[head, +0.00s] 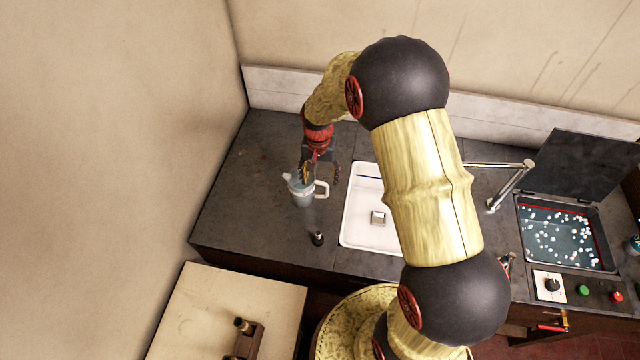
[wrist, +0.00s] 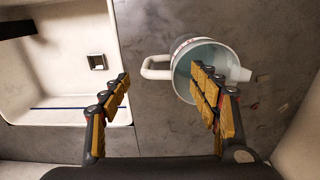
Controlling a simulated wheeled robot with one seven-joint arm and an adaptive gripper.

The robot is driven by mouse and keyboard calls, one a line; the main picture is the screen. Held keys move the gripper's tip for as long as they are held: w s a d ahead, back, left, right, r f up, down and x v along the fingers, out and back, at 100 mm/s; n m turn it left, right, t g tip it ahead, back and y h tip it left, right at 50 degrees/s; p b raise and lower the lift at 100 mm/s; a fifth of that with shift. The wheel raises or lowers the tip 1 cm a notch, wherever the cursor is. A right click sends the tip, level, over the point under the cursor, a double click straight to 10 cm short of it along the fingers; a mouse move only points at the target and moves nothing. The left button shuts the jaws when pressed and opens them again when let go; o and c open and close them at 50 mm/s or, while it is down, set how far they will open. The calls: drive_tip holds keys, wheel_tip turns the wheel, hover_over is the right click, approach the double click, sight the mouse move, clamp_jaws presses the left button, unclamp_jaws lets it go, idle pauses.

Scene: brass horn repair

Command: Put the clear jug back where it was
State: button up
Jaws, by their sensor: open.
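The clear jug (head: 302,192), with a white handle and spout, stands upright on the dark counter (head: 245,190) left of the sink. It holds what looks like pale bluish liquid. My gripper (head: 318,172) is open and empty, pointing down over the jug. In the wrist view the jug (wrist: 218,60) is partly hidden by the right finger, and its handle (wrist: 155,67) shows between the open fingers of my gripper (wrist: 163,85). I cannot tell whether the fingers are level with the handle or above it.
A white sink (head: 355,220) with a drain is right of the jug, beside a tap (head: 496,203). A small dark upright object (head: 317,238) stands near the counter's front edge. An open-lidded bath (head: 565,238) is far right. Walls bound the counter left and behind; its left part is clear.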

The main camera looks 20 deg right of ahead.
wheel_tip(320, 180, up, 7)
drive_tip(key=shift+s+f, duration=0.1)
drive_tip(key=shift+f, duration=0.1)
drive_tip(key=s+a+r+n+t, duration=0.1)
drive_tip(key=s+r+n, duration=0.1)
drive_tip(key=s+r, duration=0.5)
drive_tip(key=s+a+r+n+t, duration=0.1)
drive_tip(key=s+a+r+t, duration=0.15)
drive_tip(key=r, duration=0.85)
drive_tip(key=s+r+n+t, duration=0.1)
drive_tip(key=s+r+n, duration=0.1)
drive_tip(key=s, duration=0.5)
drive_tip(key=s+a+r+n+t, duration=0.1)
drive_tip(key=s+r, duration=0.3)
drive_tip(key=s, duration=0.4)
drive_tip(key=shift+s+a+r+n, duration=0.2)
drive_tip(key=shift+a+n, duration=0.05)
drive_tip(key=shift+n, duration=0.15)
wheel_tip(320, 180, down, 15)
drive_tip(key=b, duration=1.5)
